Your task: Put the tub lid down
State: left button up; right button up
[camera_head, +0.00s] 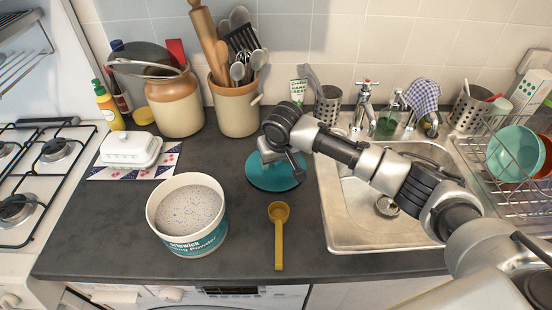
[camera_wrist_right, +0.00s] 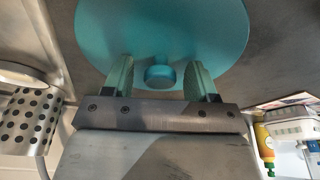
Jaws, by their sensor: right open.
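The teal tub lid (camera_head: 268,176) lies flat on the dark counter, between the tub and the sink. In the right wrist view, the lid (camera_wrist_right: 110,35) shows its round knob (camera_wrist_right: 160,76). My right gripper (camera_head: 290,164) is over the lid; in the right wrist view its two fingers (camera_wrist_right: 160,80) are apart on either side of the knob, with gaps between. The open washing powder tub (camera_head: 187,210), full of speckled powder, stands on the counter left of the lid. My left gripper is in neither view.
A yellow scoop (camera_head: 279,238) lies on the counter in front of the lid. The steel sink (camera_head: 345,232) is to the right. Utensil crocks (camera_head: 236,108) stand behind, and a white butter dish (camera_head: 130,147) and the gas hob (camera_head: 40,175) are at the left.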

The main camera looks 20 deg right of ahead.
aim_at(280, 175)
jog(key=v, duration=1.2)
jog(key=shift+b, duration=0.35)
jog(key=shift+r, duration=0.1)
